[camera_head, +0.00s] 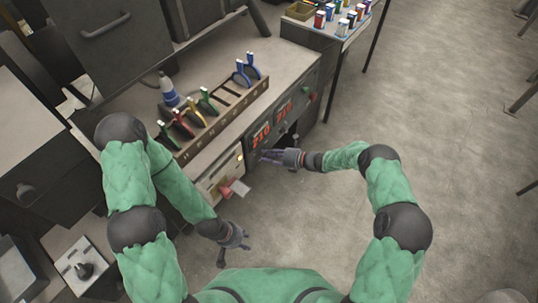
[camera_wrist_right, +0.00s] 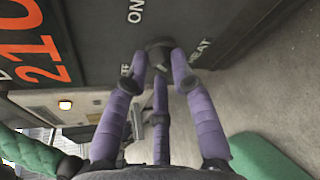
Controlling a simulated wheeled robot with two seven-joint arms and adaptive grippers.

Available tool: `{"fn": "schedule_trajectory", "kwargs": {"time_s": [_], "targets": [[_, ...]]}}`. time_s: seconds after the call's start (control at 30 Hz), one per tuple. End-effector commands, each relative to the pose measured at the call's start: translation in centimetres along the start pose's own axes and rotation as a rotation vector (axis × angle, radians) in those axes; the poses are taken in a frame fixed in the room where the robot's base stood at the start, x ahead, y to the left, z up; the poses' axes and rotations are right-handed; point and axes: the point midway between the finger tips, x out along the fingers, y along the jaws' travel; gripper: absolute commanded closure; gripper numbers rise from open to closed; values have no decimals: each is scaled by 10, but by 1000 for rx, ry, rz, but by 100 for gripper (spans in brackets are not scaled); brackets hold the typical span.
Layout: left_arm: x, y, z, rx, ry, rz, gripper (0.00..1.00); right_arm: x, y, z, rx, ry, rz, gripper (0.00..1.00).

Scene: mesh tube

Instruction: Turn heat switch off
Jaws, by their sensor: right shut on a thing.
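The heat switch (camera_wrist_right: 160,45) is a dark knob on a dark panel (camera_wrist_right: 95,25) in the right wrist view. White lettering stands around it: ON, HEAT and a label partly hidden by a finger. My right gripper (camera_wrist_right: 159,52) has its purple fingers closed around the knob. The fingertips cover much of it, so I cannot tell which way it points. In the head view my right gripper (camera_head: 265,155) is at the front of the machine, below the red digits (camera_head: 262,133). My left gripper (camera_head: 237,247) is open and empty, low over the floor, apart from the machine.
A rack (camera_head: 215,118) of several coloured pliers stands on the bench above the panel. A blue-and-white bottle (camera_head: 168,90) is behind it.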

Motion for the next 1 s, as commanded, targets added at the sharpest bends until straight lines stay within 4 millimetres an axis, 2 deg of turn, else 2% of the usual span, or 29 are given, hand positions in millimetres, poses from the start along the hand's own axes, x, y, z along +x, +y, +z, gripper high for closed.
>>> {"fn": "schedule_trajectory", "kwargs": {"time_s": [0.5,1.0], "targets": [[-18,6,1,0,0,0,60,1,5,-6,-385,5,-162,100],[-20,7,1,0,0,0,60,4,6,-12,-821,7,-343,100]]}}
